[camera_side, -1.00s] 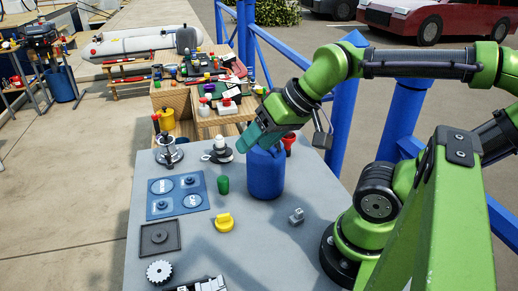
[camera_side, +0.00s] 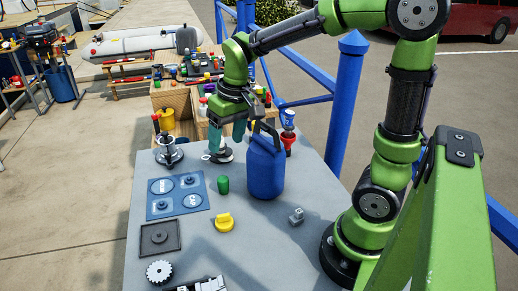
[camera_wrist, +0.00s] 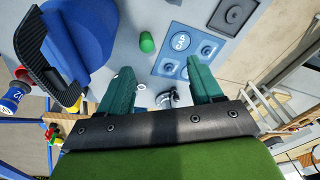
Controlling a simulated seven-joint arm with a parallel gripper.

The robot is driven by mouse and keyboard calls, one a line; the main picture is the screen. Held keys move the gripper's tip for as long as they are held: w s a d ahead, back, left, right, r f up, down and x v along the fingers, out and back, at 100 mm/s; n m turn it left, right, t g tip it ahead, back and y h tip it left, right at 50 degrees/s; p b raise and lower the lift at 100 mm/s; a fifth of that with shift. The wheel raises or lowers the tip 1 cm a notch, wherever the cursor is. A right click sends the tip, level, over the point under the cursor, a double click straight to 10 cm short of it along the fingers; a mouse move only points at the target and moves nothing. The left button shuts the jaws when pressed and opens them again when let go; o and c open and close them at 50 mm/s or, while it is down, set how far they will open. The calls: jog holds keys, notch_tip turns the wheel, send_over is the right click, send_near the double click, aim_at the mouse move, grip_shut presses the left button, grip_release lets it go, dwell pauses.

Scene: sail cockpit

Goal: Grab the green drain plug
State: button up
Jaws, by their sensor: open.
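The green drain plug (camera_side: 223,185) is a small green cylinder standing on the grey table, just right of the blue mat and left of the blue jug.
The tall blue jug (camera_side: 265,168) stands right of the plug, close to my gripper. A black-based fitting (camera_side: 218,157) is below my fingers. The blue mat (camera_side: 163,207), a yellow cap (camera_side: 224,222) and a small metal part (camera_side: 297,216) lie around. Bare table surrounds the plug.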

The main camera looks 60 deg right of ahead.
aim_at(222, 178)
jog(key=w+d+f+n+g, duration=0.1)
jog(key=w+d+n+g, duration=0.15)
jog(key=w, duration=0.25)
jog(key=shift+t+h, duration=0.25)
jog(key=shift+h, duration=0.15)
notch_tip(222, 178, down, 12)
jog(key=shift+s+d+r, duration=0.1)
jog(key=shift+d+r, duration=0.05)
jog(key=shift+s+f, duration=0.1)
jog(key=shift+f, duration=2.7)
jog(key=c, duration=1.1)
